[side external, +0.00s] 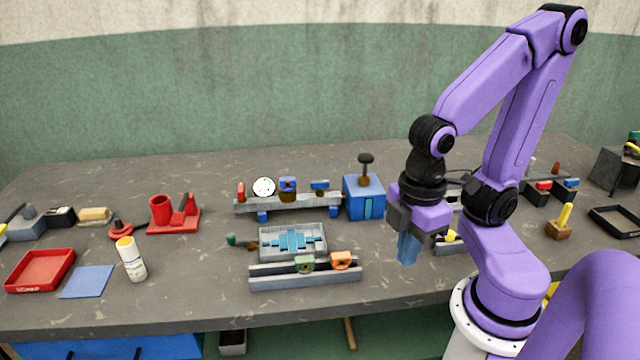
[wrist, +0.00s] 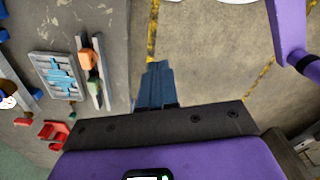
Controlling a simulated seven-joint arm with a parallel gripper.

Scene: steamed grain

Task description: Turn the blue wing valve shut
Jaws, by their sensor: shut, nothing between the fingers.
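A small blue wing-shaped handle (side external: 320,186), which looks like the wing valve, stands on top of the grey pipe rail (side external: 300,203) at the back middle of the bench. It is too small to tell its exact turn angle. My gripper (side external: 407,250) hangs pointing down to the right of and in front of the rail, well apart from the handle. Its blue fingers are together and empty; they also show in the wrist view (wrist: 156,80). In the wrist view the rail is only partly in frame at the left edge, and I cannot make out the handle clearly there.
A round white gauge (side external: 264,187) and a red handle (side external: 241,191) share the rail. A blue box with a black knob (side external: 364,198) stands at its right end. A grey tray (side external: 265,256) and a slotted rail (side external: 300,281) lie in front. The bench's front edge is near my gripper.

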